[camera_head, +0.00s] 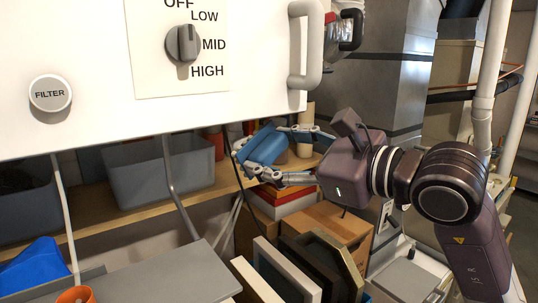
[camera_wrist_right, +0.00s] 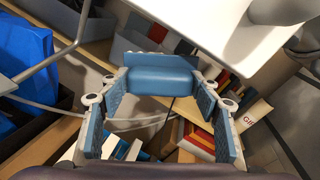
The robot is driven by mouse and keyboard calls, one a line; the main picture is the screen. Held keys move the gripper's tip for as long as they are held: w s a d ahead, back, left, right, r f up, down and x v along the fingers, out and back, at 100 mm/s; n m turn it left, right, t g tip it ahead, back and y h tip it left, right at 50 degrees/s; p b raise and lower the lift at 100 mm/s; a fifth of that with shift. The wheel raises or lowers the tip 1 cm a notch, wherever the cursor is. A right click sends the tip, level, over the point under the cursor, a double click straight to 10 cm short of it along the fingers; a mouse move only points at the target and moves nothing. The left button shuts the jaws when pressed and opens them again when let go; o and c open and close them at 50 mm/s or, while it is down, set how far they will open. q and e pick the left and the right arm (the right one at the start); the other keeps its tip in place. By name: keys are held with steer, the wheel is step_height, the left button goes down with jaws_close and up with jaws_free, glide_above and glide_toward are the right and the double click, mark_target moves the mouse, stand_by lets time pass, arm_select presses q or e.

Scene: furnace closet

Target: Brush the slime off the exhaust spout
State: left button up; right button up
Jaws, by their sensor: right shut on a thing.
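I cannot make out the exhaust spout or any slime for certain. A thick white curved pipe or handle (camera_head: 311,45) is on the unit's right edge, above the gripper. My left gripper is out of view.
Grey bins (camera_head: 160,172) stand on a wooden shelf behind. Cardboard boxes (camera_head: 335,222) and framed panels (camera_head: 290,270) are below the gripper. A metal duct (camera_head: 395,70) rises behind my arm. A white pipe (camera_head: 484,100) stands at right. Grey tubes cross at left.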

steer(key=shift+a, duration=0.1)
stand_by(0.5)
steer(key=shift+s+a+r+b, duration=0.1)
steer(key=shift+s+a+b, duration=0.2)
steer(key=shift+s+a, duration=0.5)
steer(key=shift+w+d, duration=0.1)
steer(key=shift+d, duration=0.05)
steer(key=shift+w+d+b, duration=0.3)
steer(key=shift+w+d, duration=0.4)
steer(key=shift+d, duration=0.05)
steer(key=shift+s, duration=0.1)
steer(key=shift+a, duration=0.1)
steer(key=shift+a, duration=0.1)
